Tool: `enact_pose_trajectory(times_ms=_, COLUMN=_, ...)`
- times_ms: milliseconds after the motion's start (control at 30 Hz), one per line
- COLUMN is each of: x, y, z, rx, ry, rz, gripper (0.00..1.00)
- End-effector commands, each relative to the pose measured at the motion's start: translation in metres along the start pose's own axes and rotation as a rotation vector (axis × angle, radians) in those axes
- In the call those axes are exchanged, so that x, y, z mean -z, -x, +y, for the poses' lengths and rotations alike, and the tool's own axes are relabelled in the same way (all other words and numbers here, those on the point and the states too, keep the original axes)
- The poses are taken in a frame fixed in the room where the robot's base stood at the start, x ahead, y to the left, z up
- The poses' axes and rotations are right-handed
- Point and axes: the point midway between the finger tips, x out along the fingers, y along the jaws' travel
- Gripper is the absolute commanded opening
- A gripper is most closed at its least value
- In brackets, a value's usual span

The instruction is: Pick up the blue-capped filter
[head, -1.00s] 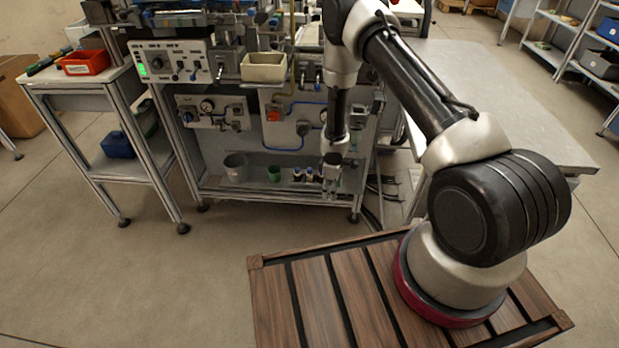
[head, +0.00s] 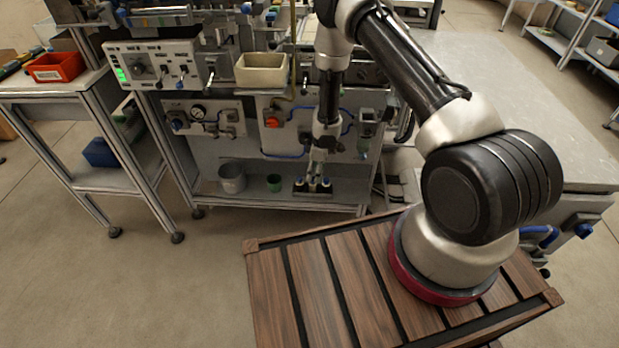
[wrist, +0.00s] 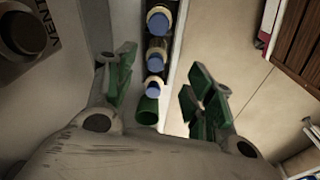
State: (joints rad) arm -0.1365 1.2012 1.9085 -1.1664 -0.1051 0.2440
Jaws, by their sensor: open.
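In the wrist view, several small cylinders stand in a row on a dark strip. Three show blue caps with cream collars: a far one (wrist: 159,21), a middle one (wrist: 156,54) and a near one (wrist: 154,89). A green cylinder (wrist: 148,111) is nearest. My gripper (wrist: 160,78) is open, its green fingers apart on either side of the row, and nothing is visibly held. In the head view, my gripper (head: 317,168) is over the dark rack (head: 345,190) on the lower shelf and partly hides the small items there.
A grey bucket (head: 232,178) and a green cup (head: 274,183) stand left of the rack. The bench's panel (head: 203,118) with valves and hoses rises behind. A cream bin (head: 261,70) sits above. In the wrist view, a "VENT" label (wrist: 38,58) is at left.

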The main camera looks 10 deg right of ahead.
Motion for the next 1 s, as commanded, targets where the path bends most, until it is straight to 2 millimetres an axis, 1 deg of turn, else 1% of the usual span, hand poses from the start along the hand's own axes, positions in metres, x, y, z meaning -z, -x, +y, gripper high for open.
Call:
enact_pose_trajectory(times_ms=67, x=0.000, y=-0.003, z=-0.001, rx=0.001, ry=0.000, rz=-0.001, gripper=0.54)
enact_pose_trajectory(times_ms=167, x=0.000, y=-0.014, z=-0.001, rx=0.002, ry=-0.001, rz=-0.001, gripper=0.54)
enact_pose_trajectory(times_ms=367, x=0.000, y=-0.040, z=-0.001, rx=0.002, ry=0.000, rz=-0.002, gripper=0.54)
enact_pose_trajectory(times_ms=500, x=0.001, y=-0.063, z=-0.002, rx=0.001, ry=0.001, rz=-0.002, gripper=0.54)
enact_pose_trajectory(times_ms=600, x=0.001, y=-0.074, z=-0.001, rx=0.001, ry=0.000, rz=-0.001, gripper=0.54)
enact_pose_trajectory(times_ms=700, x=0.001, y=-0.078, z=-0.001, rx=0.000, ry=-0.001, rz=-0.001, gripper=0.54)
enact_pose_trajectory(times_ms=867, x=0.001, y=-0.078, z=-0.001, rx=0.000, ry=-0.001, rz=-0.001, gripper=0.54)
enact_pose_trajectory(times_ms=900, x=0.001, y=-0.078, z=-0.001, rx=0.000, ry=0.000, rz=-0.001, gripper=0.50)
enact_pose_trajectory(times_ms=967, x=0.001, y=-0.078, z=-0.001, rx=0.000, ry=0.000, rz=-0.001, gripper=0.39)
enact_pose_trajectory(times_ms=1000, x=0.001, y=-0.078, z=-0.001, rx=0.000, ry=0.000, rz=-0.001, gripper=0.32)
